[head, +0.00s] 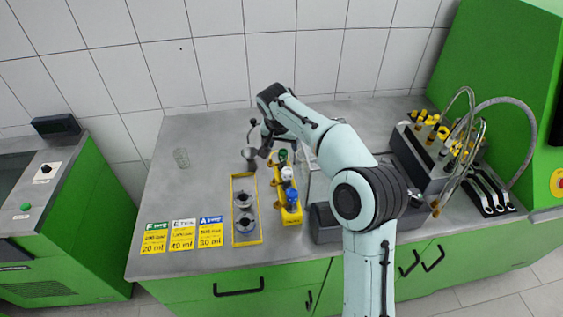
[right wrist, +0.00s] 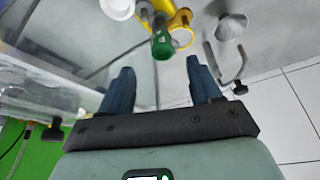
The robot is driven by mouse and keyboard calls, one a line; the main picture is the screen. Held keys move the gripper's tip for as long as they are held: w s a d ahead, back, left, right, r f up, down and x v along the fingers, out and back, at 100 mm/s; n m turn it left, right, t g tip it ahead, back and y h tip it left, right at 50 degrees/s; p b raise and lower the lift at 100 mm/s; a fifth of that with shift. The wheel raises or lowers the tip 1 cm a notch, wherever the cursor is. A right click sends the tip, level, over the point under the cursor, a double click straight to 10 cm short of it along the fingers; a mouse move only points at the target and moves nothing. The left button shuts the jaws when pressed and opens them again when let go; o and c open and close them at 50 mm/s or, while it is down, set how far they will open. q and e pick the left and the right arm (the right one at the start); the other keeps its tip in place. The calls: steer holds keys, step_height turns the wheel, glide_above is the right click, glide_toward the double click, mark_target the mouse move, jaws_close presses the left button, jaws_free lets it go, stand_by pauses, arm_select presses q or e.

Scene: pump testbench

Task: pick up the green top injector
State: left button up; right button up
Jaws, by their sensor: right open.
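The green top injector (head: 283,155) stands at the back end of a yellow rack (head: 278,189). A white-topped injector (head: 287,174) and a blue-topped one (head: 292,195) stand in front of it. My right gripper (head: 268,148) is just left of the green top in the head view, its fingers partly hidden. In the right wrist view the green top (right wrist: 162,45) shows beyond and between the fingertips of my open right gripper (right wrist: 159,62), not gripped. My left gripper is in neither view.
A metal stand (head: 250,152) is close to the left of my right gripper. A yellow-framed tray (head: 234,215) lies left of the rack. A grey tool block (head: 425,160) stands right. The left of the bench is mostly clear.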

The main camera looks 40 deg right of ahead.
mark_target(284, 152)
steer(key=shift+w+d+f, duration=0.2)
steer(key=shift+w+f, duration=0.1)
steer(key=shift+f, duration=0.35)
steer(key=x, duration=0.5)
steer(key=shift+f, duration=0.15)
jaws_close()
